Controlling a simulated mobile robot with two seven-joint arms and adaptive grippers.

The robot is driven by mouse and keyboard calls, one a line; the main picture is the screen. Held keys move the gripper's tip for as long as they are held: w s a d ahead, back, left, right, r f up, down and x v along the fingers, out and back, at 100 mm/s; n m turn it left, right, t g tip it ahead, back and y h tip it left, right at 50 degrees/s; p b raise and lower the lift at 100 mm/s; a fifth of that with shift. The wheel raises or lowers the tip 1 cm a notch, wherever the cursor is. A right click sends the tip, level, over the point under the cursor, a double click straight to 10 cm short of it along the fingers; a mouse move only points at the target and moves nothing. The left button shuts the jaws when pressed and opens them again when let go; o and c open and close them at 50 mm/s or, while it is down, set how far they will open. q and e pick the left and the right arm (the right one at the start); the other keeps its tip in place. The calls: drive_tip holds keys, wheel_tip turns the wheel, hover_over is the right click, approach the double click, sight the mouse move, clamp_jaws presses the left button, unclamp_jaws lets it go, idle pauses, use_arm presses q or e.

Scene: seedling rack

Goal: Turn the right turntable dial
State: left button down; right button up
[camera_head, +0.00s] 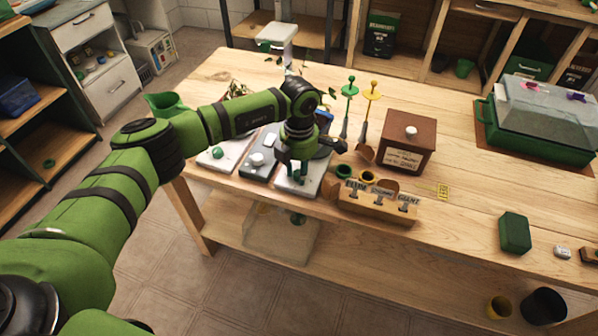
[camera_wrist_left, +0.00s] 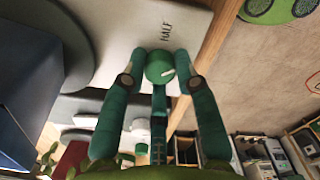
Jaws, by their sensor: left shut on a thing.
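The right turntable is a pale square plate (camera_head: 285,184) near the front edge of the table in the head view, with a green dial at its front. In the left wrist view the dial (camera_wrist_left: 160,67) is a round green knob with a white mark, beside the word HALF on the pale plate (camera_wrist_left: 120,28). My left gripper (camera_head: 297,178) reaches down over the plate. In the wrist view its fingers (camera_wrist_left: 161,80) are shut on the dial, one on each side. My right gripper is not in view.
Left of it are a dark plate with a white knob (camera_head: 257,159) and a pale plate with a green knob (camera_head: 217,152). To the right are a wooden label block (camera_head: 375,205), a brown box (camera_head: 408,145) and two upright tools.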

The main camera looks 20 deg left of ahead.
use_arm(q)
drive_tip(key=n+b, duration=0.1)
drive_tip(key=n, duration=0.4)
drive_tip(key=shift+n, duration=0.3)
drive_tip(key=shift+n+b, duration=0.35)
drive_tip(key=shift+n, duration=1.95)
drive_tip(key=c, duration=0.9)
unclamp_jaws()
drive_tip(key=shift+r, duration=0.1)
wheel_tip(320, 180, up, 12)
drive_tip(key=shift+f, duration=0.1)
